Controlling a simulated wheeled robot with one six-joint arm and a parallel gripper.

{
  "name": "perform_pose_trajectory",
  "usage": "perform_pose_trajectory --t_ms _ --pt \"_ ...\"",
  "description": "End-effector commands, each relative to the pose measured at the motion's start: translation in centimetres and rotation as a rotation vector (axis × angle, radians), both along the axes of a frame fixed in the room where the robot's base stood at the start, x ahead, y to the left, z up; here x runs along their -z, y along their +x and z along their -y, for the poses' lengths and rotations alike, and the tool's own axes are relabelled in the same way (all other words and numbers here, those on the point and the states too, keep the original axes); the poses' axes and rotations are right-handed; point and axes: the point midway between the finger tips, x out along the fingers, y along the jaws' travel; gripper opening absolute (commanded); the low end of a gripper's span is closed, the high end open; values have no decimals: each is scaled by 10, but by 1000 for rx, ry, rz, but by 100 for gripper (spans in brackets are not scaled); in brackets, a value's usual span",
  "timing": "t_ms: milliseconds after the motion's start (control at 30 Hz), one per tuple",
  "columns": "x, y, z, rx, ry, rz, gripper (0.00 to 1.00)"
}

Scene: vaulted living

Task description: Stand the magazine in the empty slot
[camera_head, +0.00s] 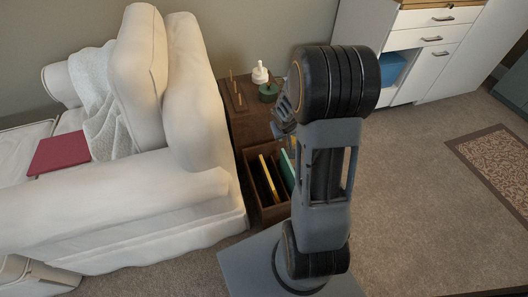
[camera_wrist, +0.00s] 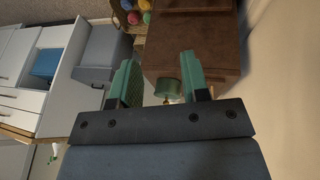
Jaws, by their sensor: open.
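A flat dark red magazine (camera_head: 60,154) lies on the seat of the white sofa. A dark brown open rack (camera_head: 250,188) stands on the floor beside the sofa arm. In it stand a yellow item (camera_head: 269,178) and a teal item (camera_head: 287,170), with dark gaps between; my arm hides its right part. My gripper (camera_head: 284,112) is above the side table behind the rack, far from the magazine, and partly hidden by my arm. In the wrist view my gripper (camera_wrist: 158,62) shows two green fingers apart, with nothing held.
A brown side table (camera_head: 245,125) carries a board with several pegs (camera_head: 236,92), a white stacked object (camera_head: 260,73) and a green round object (camera_head: 268,92). A white cabinet (camera_head: 432,60) is at the back right. A basket of coloured balls (camera_wrist: 130,15) shows in the wrist view.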

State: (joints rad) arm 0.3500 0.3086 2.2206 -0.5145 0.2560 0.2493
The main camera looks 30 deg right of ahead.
Motion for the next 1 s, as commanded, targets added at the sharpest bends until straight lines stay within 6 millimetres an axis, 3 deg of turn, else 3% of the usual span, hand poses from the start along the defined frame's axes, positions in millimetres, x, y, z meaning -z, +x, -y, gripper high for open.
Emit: perform_pose_trajectory --t_ms 33,100,200,333,600,1000 --pt "-30 -7 -20 -6 -5 5 42" --pt "-59 -23 -45 -11 7 -7 42" --pt "-92 -50 -79 -28 41 -26 42" --pt "-120 -86 -116 -67 101 -49 42" --pt "-143 -133 -157 -138 192 -82 42" --pt "-145 -141 -163 -152 208 -90 42"
